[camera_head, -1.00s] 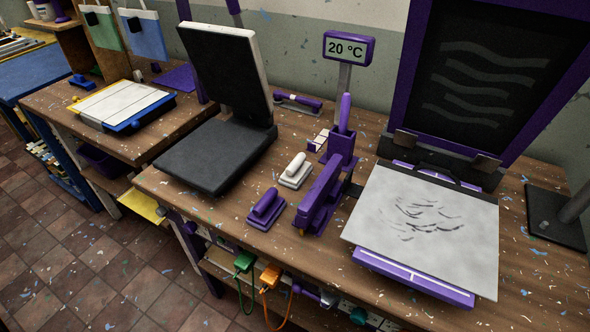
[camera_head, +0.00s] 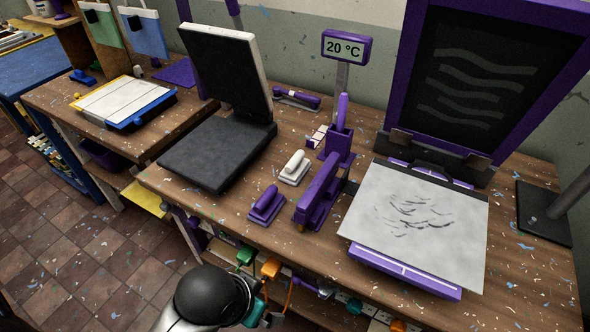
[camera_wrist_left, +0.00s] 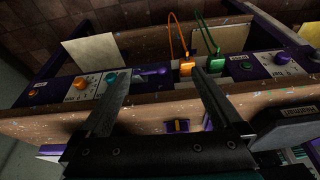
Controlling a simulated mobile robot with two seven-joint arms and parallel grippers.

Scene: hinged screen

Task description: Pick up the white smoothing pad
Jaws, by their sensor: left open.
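The white smoothing pad (camera_head: 294,168) sits upright on the workbench in the head view, behind a similar purple pad (camera_head: 267,205). It is a flat block with a white handle on top. My left arm comes in at the bottom of the head view, low in front of the bench and well apart from the pad. In the left wrist view my left gripper (camera_wrist_left: 160,74) is open, with nothing between its fingers, and faces the bench front. I cannot make out the white pad in that view. My right gripper is not in view.
A purple stapler-like tool (camera_head: 318,195) stands right of the pads. A black hinged press (camera_head: 218,155) is open on the left. A screen frame (camera_head: 480,85) is raised at right, behind a grey printed sheet (camera_head: 415,220). Orange (camera_wrist_left: 185,67) and green plugs are on the bench front.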

